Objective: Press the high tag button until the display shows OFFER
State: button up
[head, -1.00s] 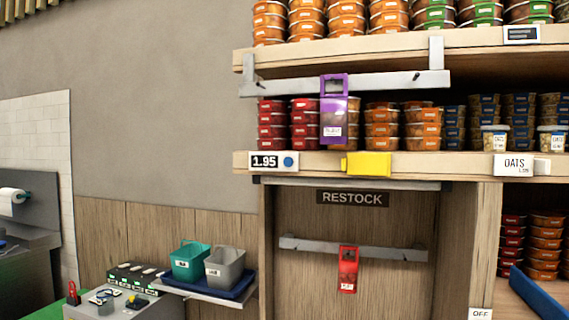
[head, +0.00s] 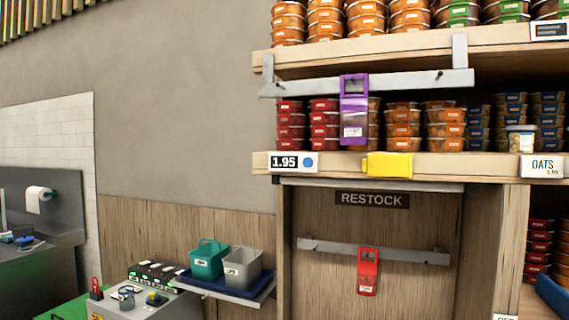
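The high tag (head: 293,162) is on the shelf's front edge at its left end, in the head view. Its display reads 1.95. A round blue button (head: 308,162) sits on the tag's right side. My gripper is not in this view, so I cannot see where it is relative to the button.
A yellow block (head: 389,165) is on the shelf edge right of the tag. A purple tag (head: 354,110) hangs from a rail above. A red tag (head: 367,271) hangs below the RESTOCK sign (head: 372,199). Teal (head: 208,259) and grey bins (head: 241,267) stand lower left.

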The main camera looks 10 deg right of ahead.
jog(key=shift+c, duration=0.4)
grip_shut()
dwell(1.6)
